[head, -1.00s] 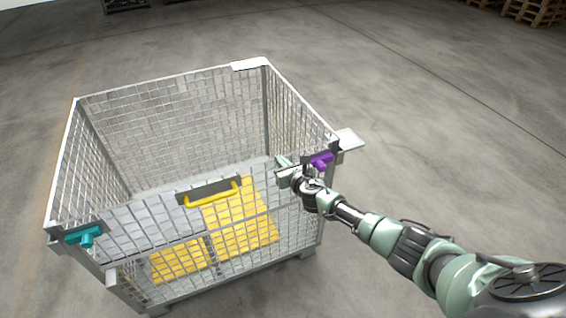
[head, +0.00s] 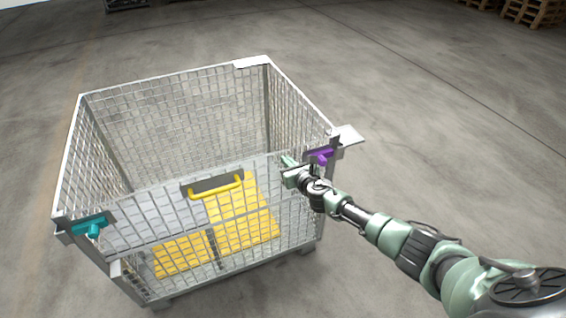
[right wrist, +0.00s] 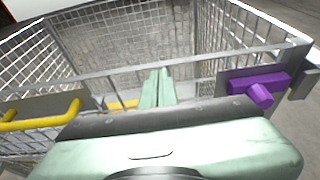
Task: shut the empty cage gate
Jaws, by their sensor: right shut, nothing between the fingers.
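The wire mesh cage (head: 168,88) stands on the floor with no load visible inside. Its front gate (head: 150,222) stands upright, with a yellow handle (head: 215,190) at its top middle. A teal latch (head: 93,226) is at the gate's left end and a purple latch (head: 319,156) at its right end. My right gripper (head: 287,161) is shut and empty at the gate's top edge, just left of the purple latch. In the right wrist view its fingers (right wrist: 157,86) point at the top rail, left of the purple latch (right wrist: 256,87); contact cannot be told. My left gripper is out of view.
Yellow patches (head: 245,222) show through the gate mesh, low in the cage. A flat metal tab (head: 349,136) sticks out at the cage's right corner. Wooden pallets (head: 535,12) lie far back right. The concrete floor around the cage is clear.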

